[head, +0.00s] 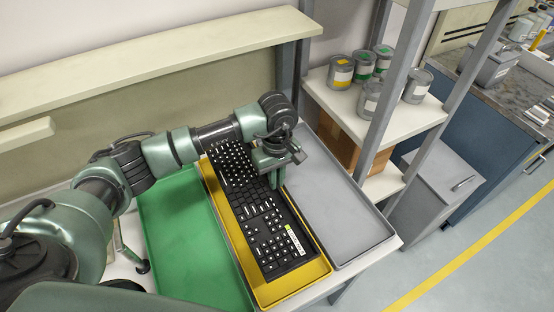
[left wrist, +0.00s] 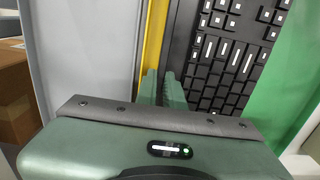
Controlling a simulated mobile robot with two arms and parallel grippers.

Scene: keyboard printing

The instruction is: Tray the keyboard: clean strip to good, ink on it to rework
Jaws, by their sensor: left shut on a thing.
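A long black keyboard (head: 262,215) with white key marks lies lengthwise within the outline of the yellow tray (head: 292,289); I cannot tell whether it touches the tray floor. A small pale strip with a yellow-green end (head: 294,240) is on its near right part; any ink on it is too small to make out. My left gripper (head: 284,180) is shut on the keyboard's right long edge. In the left wrist view the fingers (left wrist: 161,88) are at the edge of the keyboard (left wrist: 228,60), beside the yellow rim. My right gripper is not in view.
An empty green tray (head: 187,235) lies to the left of the yellow one and an empty grey tray (head: 335,220) to the right. A shelf post (head: 392,90) and a shelf with several cans (head: 341,72) stand behind the grey tray. A cardboard box (head: 345,150) sits below the cans.

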